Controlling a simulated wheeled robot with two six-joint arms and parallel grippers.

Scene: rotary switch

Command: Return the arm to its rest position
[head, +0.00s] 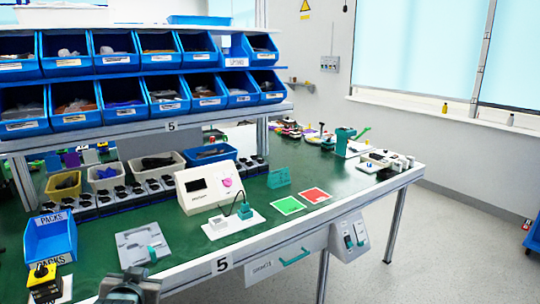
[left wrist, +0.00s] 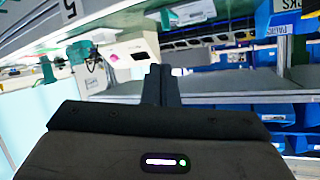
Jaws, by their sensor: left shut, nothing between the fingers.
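My left gripper (left wrist: 160,85) shows in the left wrist view with its two dark fingers pressed together and nothing between them. In the head view a dark grey part of my left arm (head: 128,288) shows at the bottom edge, in front of the bench's front edge. The white switch box (head: 209,187) with a dark display and a pink rotary knob (head: 227,182) stands on the green bench, well apart from the arm. The box also shows in the tilted left wrist view (left wrist: 130,50), beyond the fingers. My right gripper is not in view.
The green bench (head: 180,250) carries a grey case (head: 143,245), a blue bin (head: 50,238) and a yellow-topped button box (head: 42,274) near the arm. Shelves of blue bins (head: 135,53) rise behind. Free floor (head: 440,235) lies to the right.

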